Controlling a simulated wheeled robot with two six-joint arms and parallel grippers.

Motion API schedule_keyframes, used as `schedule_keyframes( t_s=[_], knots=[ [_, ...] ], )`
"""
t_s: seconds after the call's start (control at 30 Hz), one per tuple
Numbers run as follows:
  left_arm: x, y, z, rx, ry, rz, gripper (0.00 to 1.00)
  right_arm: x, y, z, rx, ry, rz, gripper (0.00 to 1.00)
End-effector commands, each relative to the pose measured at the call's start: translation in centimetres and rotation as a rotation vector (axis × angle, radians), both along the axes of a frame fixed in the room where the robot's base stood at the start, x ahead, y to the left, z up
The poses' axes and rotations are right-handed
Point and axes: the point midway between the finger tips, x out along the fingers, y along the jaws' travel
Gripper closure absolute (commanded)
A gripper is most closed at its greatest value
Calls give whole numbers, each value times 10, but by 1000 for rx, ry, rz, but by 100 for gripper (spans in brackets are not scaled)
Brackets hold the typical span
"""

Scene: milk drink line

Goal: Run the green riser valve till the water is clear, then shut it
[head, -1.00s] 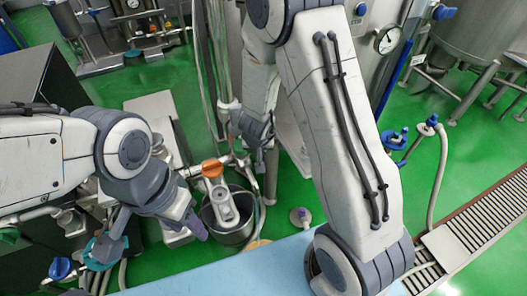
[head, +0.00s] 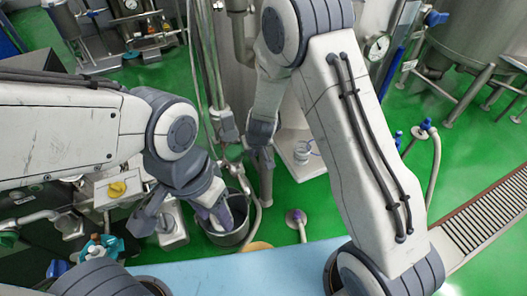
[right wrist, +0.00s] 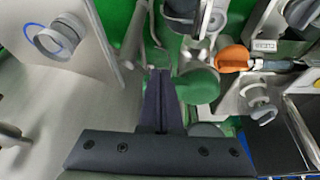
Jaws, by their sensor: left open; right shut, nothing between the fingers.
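My left gripper (head: 180,218) is open over the steel bucket (head: 232,238) and the pipework beside it. One finger reaches across the bucket's mouth. My right gripper (right wrist: 160,76) is shut with nothing between its fingers. Its closed tips point at the pipework, close to a rounded green part (right wrist: 201,84); I cannot tell if this is the riser valve or if they touch. An orange handle (right wrist: 230,58) lies just right of it. A teal-green fitting (head: 103,246) shows at the lower left of the head view. No running water can be made out.
A yellow knob (head: 117,188) sits on a pale unit at left. A purple-topped floor fitting (head: 296,217) stands right of the bucket. A pale blue surface (head: 225,275) spans the front. A drain grating (head: 485,220) runs at right.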

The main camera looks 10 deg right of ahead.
Motion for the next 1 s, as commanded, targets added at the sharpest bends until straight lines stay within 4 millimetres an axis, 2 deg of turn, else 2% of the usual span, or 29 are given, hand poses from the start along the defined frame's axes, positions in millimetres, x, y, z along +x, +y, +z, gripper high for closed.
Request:
schedule_keyframes(
  t_s=[0.8,1.0],
  knots=[
    [0,0,5,0,0,0,50,5,3,0,1,2,6,100],
    [0,0,-4,0,0,0,50,-3,4,-3,0,1,12,100]
  ],
)
